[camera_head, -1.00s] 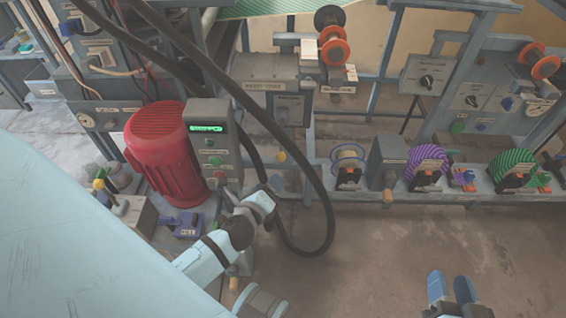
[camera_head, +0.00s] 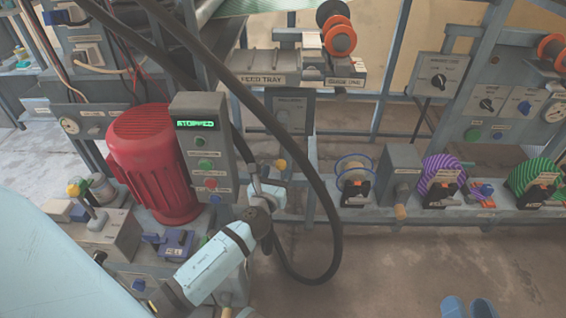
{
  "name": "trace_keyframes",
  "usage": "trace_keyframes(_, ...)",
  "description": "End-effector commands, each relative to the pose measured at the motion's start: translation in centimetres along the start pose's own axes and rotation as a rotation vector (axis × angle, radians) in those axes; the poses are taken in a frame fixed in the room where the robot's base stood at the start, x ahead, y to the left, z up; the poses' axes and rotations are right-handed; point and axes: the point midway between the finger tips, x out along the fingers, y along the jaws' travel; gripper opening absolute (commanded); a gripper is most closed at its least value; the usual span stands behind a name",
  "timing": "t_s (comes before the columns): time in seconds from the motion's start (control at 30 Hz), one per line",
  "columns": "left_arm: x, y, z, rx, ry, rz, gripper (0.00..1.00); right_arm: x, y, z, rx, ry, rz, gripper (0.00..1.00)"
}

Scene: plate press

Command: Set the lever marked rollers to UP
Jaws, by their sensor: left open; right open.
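No label that I can read says rollers, so I cannot tell which lever is the marked one. A lever with a yellow knob (camera_head: 74,189) stands on a grey box at the left. An orange-yellow knob (camera_head: 280,164) sticks out just right of the control box. My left gripper (camera_head: 257,182) is open beside the right edge of that box, just below and left of the orange-yellow knob, with a visible gap. Its fingers are partly hidden by its wrist. My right gripper (camera_head: 467,308) is open and empty at the bottom edge, away from the machine.
The control box (camera_head: 204,145) has a green display reading STOPPED and several buttons. A red motor (camera_head: 150,165) stands left of it. A thick black hose (camera_head: 331,230) loops close to my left gripper. Spools (camera_head: 443,176) line a low shelf at the right. The front floor is clear.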

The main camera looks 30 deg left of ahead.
Motion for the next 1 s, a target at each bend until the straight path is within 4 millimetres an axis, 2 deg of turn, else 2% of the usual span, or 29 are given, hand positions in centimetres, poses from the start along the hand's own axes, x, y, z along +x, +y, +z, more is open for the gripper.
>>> trace_keyframes(0.1, 2.5, 0.0, -0.1, 0.0, -0.003, 0.0, 0.57, 0.0, 0.1, 0.7, 0.0, -0.017, -0.002, 0.43)
trace_keyframes(0.3, 4.9, 0.0, -0.1, -0.002, -0.001, 0.0, 0.57, 0.1, 0.2, 1.5, -0.001, -0.043, -0.004, 0.43)
trace_keyframes(0.7, 5.7, 0.0, 0.0, -0.001, 0.001, 0.0, 0.57, 0.0, 0.2, 1.7, -0.001, -0.058, -0.005, 0.43)
trace_keyframes(0.77, 5.7, 0.0, 0.0, -0.001, 0.001, 0.0, 0.46, 0.0, 0.2, 1.6, -0.001, -0.056, -0.005, 0.43)
trace_keyframes(0.97, 5.7, 0.0, 0.0, -0.001, 0.001, 0.0, 0.0, 0.1, 0.2, 1.5, -0.002, -0.051, -0.006, 0.43)
trace_keyframes(1.0, 5.7, 0.0, 0.0, -0.001, 0.001, 0.0, 0.0, 0.1, 0.2, 1.5, -0.002, -0.051, -0.006, 0.43)
